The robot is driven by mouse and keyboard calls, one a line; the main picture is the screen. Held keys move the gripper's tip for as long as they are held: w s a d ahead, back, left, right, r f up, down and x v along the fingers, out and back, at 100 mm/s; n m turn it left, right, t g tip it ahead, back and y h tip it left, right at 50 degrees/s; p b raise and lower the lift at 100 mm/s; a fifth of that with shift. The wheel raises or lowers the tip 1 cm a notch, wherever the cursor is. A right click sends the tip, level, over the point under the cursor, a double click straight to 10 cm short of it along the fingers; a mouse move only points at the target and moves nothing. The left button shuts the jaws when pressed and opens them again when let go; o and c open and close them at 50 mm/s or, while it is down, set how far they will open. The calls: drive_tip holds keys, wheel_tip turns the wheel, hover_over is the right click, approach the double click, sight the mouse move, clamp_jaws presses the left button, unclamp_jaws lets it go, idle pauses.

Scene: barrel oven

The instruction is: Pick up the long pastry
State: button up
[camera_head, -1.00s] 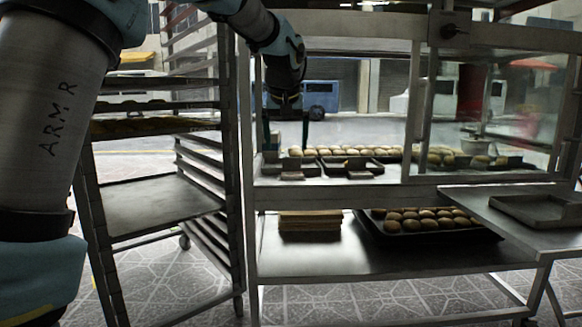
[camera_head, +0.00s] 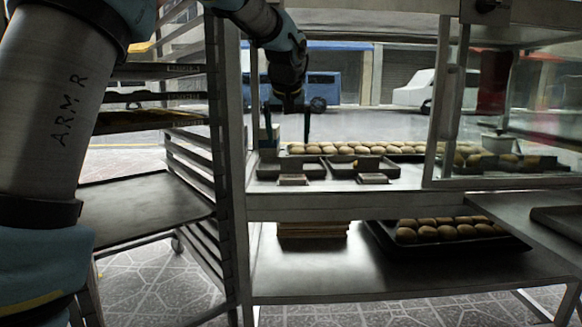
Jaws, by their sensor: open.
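No single thing in view stands out clearly as the long pastry. A row of pale, small rounded pastries (camera_head: 360,148) lies along the back of the upper shelf of the glass-sided counter. Two small dark trays in front of them, a left one (camera_head: 290,170) and a right one (camera_head: 352,168), hold little that I can make out. My gripper (camera_head: 288,125) hangs down over the left end of that shelf, its two dark fingers apart with nothing visible between them. It is above and in front of the left small tray, and its distance from the pastries is hard to tell.
A metal tray rack (camera_head: 140,205) stands close on the left. The counter's upright post (camera_head: 236,180) and glass pane (camera_head: 530,130) bound the opening. A dark tray (camera_head: 375,232) of round buns sits on the lower shelf (camera_head: 320,275), beside stacked boards (camera_head: 312,229).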

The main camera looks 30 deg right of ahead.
drive_tip(key=b+x, duration=0.3)
drive_tip(key=x, duration=0.6)
drive_tip(key=shift+d+b, duration=0.2)
drive_tip(key=shift+b, duration=0.2)
drive_tip(key=shift+s, duration=0.1)
drive_tip(key=c, duration=1.4)
